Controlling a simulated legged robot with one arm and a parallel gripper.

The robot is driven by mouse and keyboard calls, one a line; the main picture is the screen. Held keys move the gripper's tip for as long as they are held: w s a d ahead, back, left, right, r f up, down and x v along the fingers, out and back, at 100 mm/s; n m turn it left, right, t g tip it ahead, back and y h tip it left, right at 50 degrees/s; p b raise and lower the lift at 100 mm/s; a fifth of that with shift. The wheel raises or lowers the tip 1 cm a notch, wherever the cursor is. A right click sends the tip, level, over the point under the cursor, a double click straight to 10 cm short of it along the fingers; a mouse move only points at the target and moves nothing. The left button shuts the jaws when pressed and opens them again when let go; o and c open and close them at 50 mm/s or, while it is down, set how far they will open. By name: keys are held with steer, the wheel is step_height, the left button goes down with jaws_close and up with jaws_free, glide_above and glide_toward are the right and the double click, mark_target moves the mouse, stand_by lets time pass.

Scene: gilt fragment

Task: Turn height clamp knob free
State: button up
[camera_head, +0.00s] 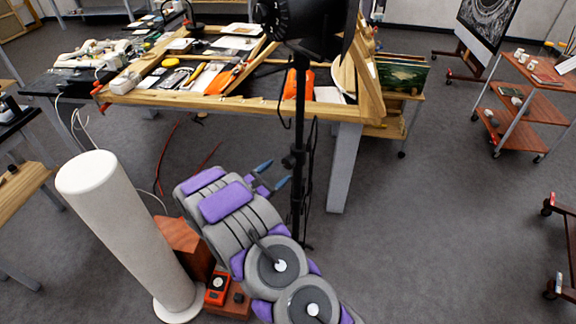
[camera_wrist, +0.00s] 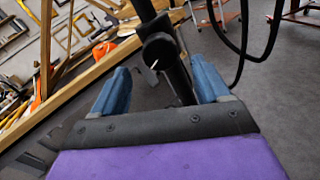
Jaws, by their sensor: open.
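A black light stand (camera_head: 299,120) rises in the middle of the head view, with a large black lamp (camera_head: 305,22) on top. A dark height clamp (camera_head: 295,158) sits on its pole. In the wrist view the clamp (camera_wrist: 160,48) shows a dark round part facing me with a small pale pin; I cannot tell for sure which part is the knob. My gripper (camera_head: 273,174) is open, just left of the pole, fingers pointing towards the clamp. In the wrist view my gripper (camera_wrist: 160,82) has its blue fingers apart, with the clamp and pole between and beyond them. Neither finger visibly touches the clamp.
A wooden worktable (camera_head: 345,107) with tools stands behind the pole. A white column (camera_head: 125,225) and a wooden block (camera_head: 186,247) stand left of my arm. Black cables (camera_wrist: 243,45) hang beside the pole. A red trolley (camera_head: 525,100) is far right; floor between is clear.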

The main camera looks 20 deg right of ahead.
mark_target(286, 164)
steer(key=b+x, duration=0.1)
steer(key=x, duration=0.6)
steer(key=shift+s, duration=0.1)
steer(key=shift+a, duration=0.15)
steer(key=shift+c, duration=0.3)
steer(key=c, duration=1)
steer(key=shift+o, duration=0.2)
steer(key=shift+r, duration=0.1)
steer(key=shift+r+p, duration=0.1)
steer(key=shift+p, duration=0.3)
